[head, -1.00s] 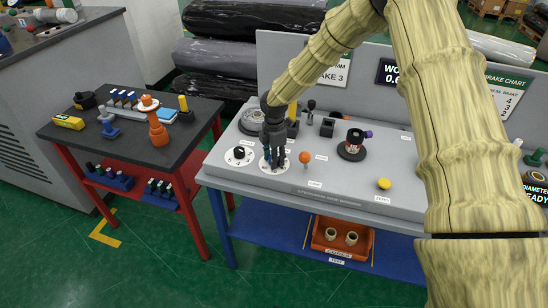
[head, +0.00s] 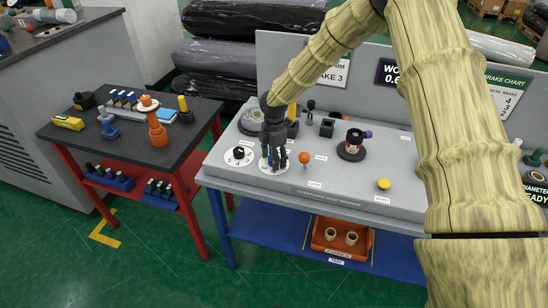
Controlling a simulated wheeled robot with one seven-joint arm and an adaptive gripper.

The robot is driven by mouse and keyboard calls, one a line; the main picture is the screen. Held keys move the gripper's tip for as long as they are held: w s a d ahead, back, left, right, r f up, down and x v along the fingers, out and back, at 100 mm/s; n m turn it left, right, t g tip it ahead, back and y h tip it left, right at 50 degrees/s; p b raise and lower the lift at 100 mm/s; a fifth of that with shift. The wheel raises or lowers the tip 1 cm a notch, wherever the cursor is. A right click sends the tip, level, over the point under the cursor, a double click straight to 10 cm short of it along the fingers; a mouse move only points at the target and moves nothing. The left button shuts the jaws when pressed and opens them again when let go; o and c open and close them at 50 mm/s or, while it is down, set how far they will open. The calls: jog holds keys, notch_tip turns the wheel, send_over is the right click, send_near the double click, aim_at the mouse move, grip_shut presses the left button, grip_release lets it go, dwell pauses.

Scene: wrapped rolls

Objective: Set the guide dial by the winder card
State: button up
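My gripper (head: 273,163) points down over a white round dial (head: 265,168) on the grey bench panel. Its dark fingers, with some blue showing, hide the dial's middle, so I cannot tell whether they touch a knob. A second white dial (head: 230,159) with a black knob lies just to the left. A white card (head: 329,72) reading "BRAKE 3" is on the back board, partly behind my arm. A dark card (head: 387,72) reading "WO… 0.6" is beside it. A "BRAKE CHART" card (head: 508,95) is further right, partly hidden by my arm.
An orange ball-topped lever (head: 304,158) stands close right of my gripper. A dark spool (head: 352,149) and a yellow button (head: 384,184) are further right. A dark side table (head: 95,147) with tools is at left. An orange bin (head: 330,247) sits on the lower shelf.

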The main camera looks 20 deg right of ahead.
jog(key=shift+r, duration=0.1)
notch_tip(320, 180, up, 12)
dwell(0.5)
dwell(0.4)
